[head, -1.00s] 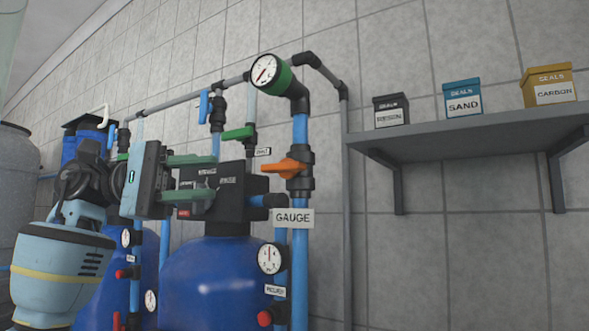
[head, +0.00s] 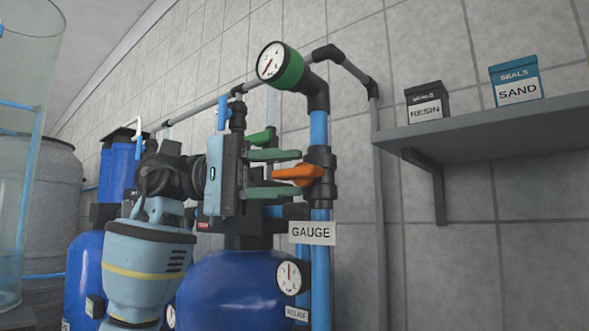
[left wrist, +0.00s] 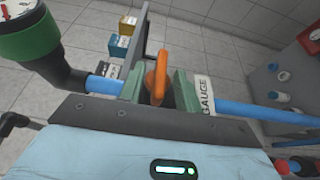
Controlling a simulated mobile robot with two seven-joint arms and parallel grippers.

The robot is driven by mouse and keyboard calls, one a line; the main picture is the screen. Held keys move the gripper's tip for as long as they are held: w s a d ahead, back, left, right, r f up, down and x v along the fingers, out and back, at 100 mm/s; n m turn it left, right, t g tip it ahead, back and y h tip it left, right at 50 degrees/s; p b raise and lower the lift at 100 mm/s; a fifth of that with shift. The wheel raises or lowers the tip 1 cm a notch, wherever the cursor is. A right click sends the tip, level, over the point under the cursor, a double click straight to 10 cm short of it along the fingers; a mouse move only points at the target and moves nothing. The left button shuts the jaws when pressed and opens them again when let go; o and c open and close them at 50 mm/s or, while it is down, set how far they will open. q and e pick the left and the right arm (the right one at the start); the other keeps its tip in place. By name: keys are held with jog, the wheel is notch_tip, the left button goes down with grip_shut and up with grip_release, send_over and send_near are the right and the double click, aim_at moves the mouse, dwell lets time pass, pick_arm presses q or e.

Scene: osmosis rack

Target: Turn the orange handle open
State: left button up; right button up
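The orange handle (head: 298,174) sits on a dark valve on the vertical blue pipe (head: 319,250) above the GAUGE label (head: 312,232). It points sideways, roughly across the pipe. My left gripper (head: 287,173) comes in from the left with its two green fingers apart, one above and one below the handle. In the left wrist view the orange handle (left wrist: 158,75) stands between the fingers (left wrist: 158,88), with a gap visible on both sides. I cannot tell any contact. My right gripper is not in view.
A green-rimmed pressure gauge (head: 281,64) tops the pipe. Blue tanks (head: 225,290) stand below and behind my arm. A wall shelf (head: 480,130) at the right holds a RESIN box (head: 426,103) and a SAND box (head: 516,82). Space right of the pipe below the shelf is clear.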

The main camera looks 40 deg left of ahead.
pick_arm(q)
jog(key=shift+x, duration=1.05)
jog(key=shift+c, duration=0.8)
grip_shut()
